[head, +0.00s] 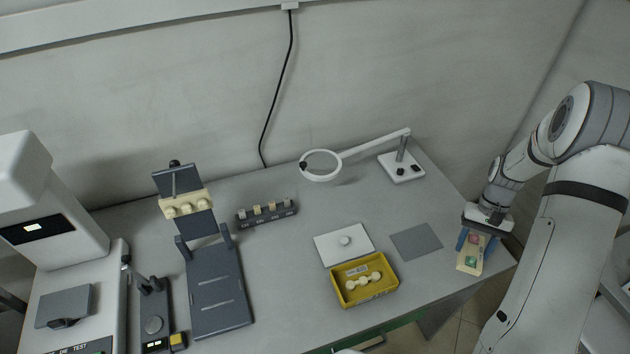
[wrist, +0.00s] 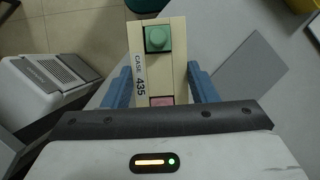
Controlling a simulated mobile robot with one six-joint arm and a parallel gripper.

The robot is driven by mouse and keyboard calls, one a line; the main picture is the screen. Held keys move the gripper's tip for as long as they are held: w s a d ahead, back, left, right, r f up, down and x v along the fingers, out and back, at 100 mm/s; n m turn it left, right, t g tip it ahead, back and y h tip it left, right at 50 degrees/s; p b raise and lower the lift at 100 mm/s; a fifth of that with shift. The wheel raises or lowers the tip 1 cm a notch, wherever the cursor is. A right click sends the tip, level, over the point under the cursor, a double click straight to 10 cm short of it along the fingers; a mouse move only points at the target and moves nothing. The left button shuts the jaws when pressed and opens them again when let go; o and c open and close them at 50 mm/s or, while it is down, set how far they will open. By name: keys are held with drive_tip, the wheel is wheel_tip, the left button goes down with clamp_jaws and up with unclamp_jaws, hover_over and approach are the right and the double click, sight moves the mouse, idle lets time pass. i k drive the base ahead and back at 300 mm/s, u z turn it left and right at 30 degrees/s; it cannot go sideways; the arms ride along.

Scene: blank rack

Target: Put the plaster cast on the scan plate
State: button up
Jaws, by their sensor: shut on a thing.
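My gripper (head: 476,241) is at the right end of the bench, its blue fingers shut on a cream block (head: 468,262). In the wrist view the block (wrist: 140,72) carries a green knob, a pink piece and a label reading CASE 435. White rounded pieces (head: 363,283), cast-like, lie in a yellow tray (head: 392,290). A cream piece with rounded bumps (head: 186,204) sits on a dark upright stand at left. I cannot tell which is the plaster cast. A white plate with a small round disc (head: 328,243) lies behind the tray; I cannot tell if it is the scan plate.
A flat grey square (head: 416,241) lies between tray and gripper. A ring magnifier lamp (head: 402,168) stands at the back. A dark rack of small blocks (head: 266,214) is in the middle. A white machine (head: 45,215) stands at left. The bench front edge is near the tray.

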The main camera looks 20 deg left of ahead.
sight(63, 304)
drive_tip(key=u, duration=0.9)
drive_tip(key=i, duration=0.1)
drive_tip(key=z, duration=1.7)
drive_tip(key=k, duration=1.65)
drive_tip(key=z, duration=1.25)
drive_tip(key=i, duration=0.05)
drive_tip(key=u, duration=3)
drive_tip(key=k, duration=0.75)
drive_tip(key=u, duration=0.4)
drive_tip(key=i, duration=0.45)
drive_tip(key=u, duration=0.1)
